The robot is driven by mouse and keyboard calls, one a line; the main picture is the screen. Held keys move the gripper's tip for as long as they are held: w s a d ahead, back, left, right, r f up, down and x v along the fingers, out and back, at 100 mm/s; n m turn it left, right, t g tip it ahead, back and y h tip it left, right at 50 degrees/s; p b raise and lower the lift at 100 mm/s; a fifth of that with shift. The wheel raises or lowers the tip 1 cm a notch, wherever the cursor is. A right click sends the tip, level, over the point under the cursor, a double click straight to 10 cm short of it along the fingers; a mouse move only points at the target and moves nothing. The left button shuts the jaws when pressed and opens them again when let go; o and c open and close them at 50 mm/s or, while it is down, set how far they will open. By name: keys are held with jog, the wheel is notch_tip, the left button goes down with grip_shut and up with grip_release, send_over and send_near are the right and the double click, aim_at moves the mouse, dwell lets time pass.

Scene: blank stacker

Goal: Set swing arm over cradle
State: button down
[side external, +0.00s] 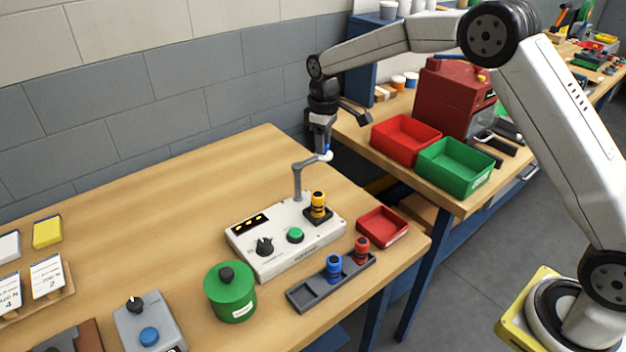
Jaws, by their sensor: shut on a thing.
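A white control box (275,248) stands on the wooden bench, with a black dial, a green button and a dark display on top. A grey swing arm (298,182) rises from its back edge and bends to the right, ending in a small blue and white tip. My gripper (325,152) is shut on the swing arm at that tip, above the box. A yellow and black piece (318,205) stands upright in a dark square seat (317,219), which may be the cradle, on the right of the box. The swing arm's end is above and behind this piece; my fingertips are small here.
A grey rack (308,294) holds a blue piece (333,265) and a red piece (361,249). A small red tray (383,226) is at right, a green canister (231,292) at front. The bench behind the box is clear.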

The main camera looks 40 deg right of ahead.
aim_at(327, 161)
jog(key=shift+s+r+m, duration=0.1)
jog(key=shift+s+m, duration=0.05)
jog(key=shift+m, duration=0.15)
jog(key=shift+s+a+m, duration=1.2)
jog(key=shift+a+m, duration=0.05)
jog(key=shift+m, duration=1.7)
jog(key=shift+s+a+m, duration=1.15)
jog(key=shift+a+m, duration=0.15)
jog(key=shift+m, duration=1.6)
jog(key=shift+s+a+m, duration=1.2)
jog(key=shift+a+m, duration=0.05)
jog(key=shift+m, duration=1.7)
jog(key=shift+c, duration=1.8)
grip_release()
